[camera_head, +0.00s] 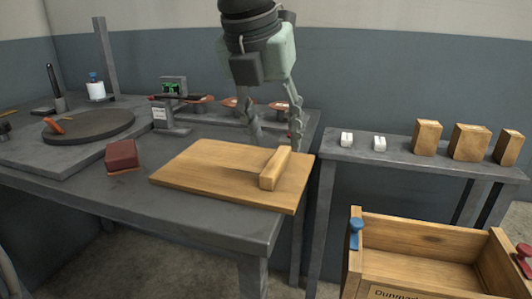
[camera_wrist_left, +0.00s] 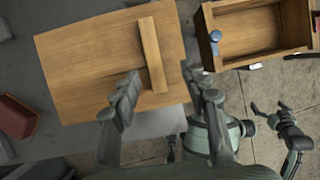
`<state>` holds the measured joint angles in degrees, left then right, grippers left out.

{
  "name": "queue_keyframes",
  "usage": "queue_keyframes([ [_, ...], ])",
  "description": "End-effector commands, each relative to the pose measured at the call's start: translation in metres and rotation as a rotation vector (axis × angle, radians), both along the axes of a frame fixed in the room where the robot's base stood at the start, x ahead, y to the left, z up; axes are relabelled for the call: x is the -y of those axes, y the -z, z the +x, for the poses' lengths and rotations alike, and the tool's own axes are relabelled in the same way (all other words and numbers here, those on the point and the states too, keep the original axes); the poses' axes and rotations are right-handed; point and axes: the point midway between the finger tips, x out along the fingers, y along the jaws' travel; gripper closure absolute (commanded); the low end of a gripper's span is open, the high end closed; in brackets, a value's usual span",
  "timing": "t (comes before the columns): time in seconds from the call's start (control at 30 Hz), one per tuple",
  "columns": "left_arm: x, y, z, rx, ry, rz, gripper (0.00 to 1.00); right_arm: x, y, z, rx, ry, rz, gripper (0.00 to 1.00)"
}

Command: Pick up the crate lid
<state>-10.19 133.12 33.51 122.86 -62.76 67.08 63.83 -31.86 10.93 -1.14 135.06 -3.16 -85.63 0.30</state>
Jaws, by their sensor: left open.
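The crate lid (camera_head: 205,172) is a flat wooden board with a raised wooden bar (camera_head: 275,168) across its right part. It lies on the grey table at its front right corner. The lid also shows in the left wrist view (camera_wrist_left: 85,65), with its bar (camera_wrist_left: 152,55). My left gripper (camera_head: 273,137) is open and empty, fingers pointing down, at the lid's far right side in the head view. In the left wrist view, the bar lies beyond and between the two fingertips (camera_wrist_left: 160,78). A small dark gripper, apparently my right one (camera_wrist_left: 270,106), shows low at right.
An open wooden crate (camera_head: 425,240) with blue and red clamps stands at the lower right. A dark red block (camera_head: 122,155) lies left of the lid. A scale (camera_head: 172,105) and a round turntable (camera_head: 90,126) stand behind. A side bench (camera_head: 400,163) holds several blocks.

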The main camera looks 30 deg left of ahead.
Motion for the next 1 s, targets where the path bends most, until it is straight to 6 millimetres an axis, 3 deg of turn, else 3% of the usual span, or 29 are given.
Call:
queue_keyframes([
  [0.13,-0.006,0.004,-0.001,-0.003,-0.012,0.072,0.55,0.0,-0.001,-0.002,-0.004,0.001,-0.001,0.01],
  [0.47,-0.009,0.042,0.013,-0.009,-0.011,0.068,0.55,0.0,0.0,-0.006,-0.009,-0.001,0.0,0.01],
  [0.63,-0.01,0.064,0.021,-0.006,-0.011,0.068,0.55,0.002,0.015,-0.005,-0.025,0.001,0.001,0.01],
  [0.93,-0.011,0.069,0.024,-0.002,-0.01,0.066,0.55,0.001,0.015,0.001,-0.016,-0.001,0.004,0.01],
  [1.0,-0.011,0.069,0.024,-0.002,-0.01,0.066,0.63,0.001,0.014,0.001,-0.015,-0.001,0.004,0.01],
])
